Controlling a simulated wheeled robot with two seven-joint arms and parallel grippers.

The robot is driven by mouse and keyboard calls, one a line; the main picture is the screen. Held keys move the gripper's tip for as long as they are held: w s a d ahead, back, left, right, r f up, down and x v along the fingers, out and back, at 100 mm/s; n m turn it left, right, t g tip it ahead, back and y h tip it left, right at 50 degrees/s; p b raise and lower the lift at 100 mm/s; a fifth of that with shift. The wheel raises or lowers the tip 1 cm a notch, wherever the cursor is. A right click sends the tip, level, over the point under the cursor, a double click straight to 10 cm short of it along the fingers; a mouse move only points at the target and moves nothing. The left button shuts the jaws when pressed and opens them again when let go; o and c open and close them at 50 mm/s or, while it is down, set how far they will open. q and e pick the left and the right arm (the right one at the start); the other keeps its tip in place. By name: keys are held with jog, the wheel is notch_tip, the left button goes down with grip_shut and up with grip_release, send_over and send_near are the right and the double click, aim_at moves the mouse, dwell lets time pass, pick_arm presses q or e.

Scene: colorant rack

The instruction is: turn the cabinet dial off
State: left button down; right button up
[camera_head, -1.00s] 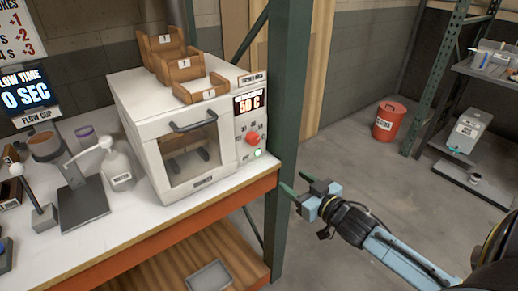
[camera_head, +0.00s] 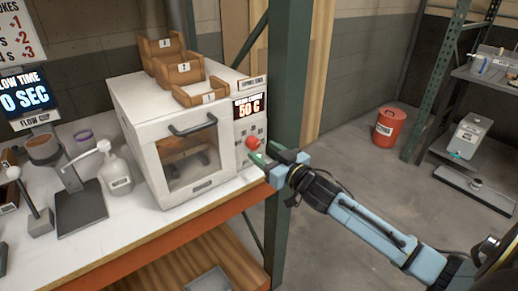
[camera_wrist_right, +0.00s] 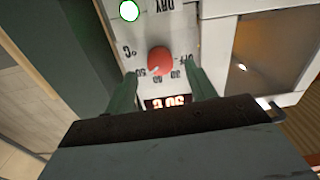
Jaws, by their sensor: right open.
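The white cabinet (camera_head: 160,125) stands on the bench with its door closed. Its red dial (camera_head: 252,142) is on the right-hand front panel, below a display (camera_head: 249,106) reading 50 C. In the right wrist view the dial (camera_wrist_right: 160,61) sits just beyond and between the fingers, with temperature marks and an OFF mark around it; its white pointer is toward the 50 side. My right gripper (camera_head: 268,155) is open, its green fingers close to the panel near the dial; contact cannot be told. In the wrist view the fingers (camera_wrist_right: 162,90) are apart with nothing between them. My left gripper is not in view.
A green post (camera_head: 288,70) stands right beside the cabinet, close to my right gripper. A green light (camera_wrist_right: 129,10) is on the panel. Wooden bins (camera_head: 185,68) sit on top of the cabinet. A wash bottle (camera_head: 116,172) stands to its left. Open floor lies to the right.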

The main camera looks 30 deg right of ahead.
aim_at(256, 146)
jog(key=shift+w+a, duration=0.15)
jog(key=shift+w, duration=1.5)
jog(key=c, duration=1)
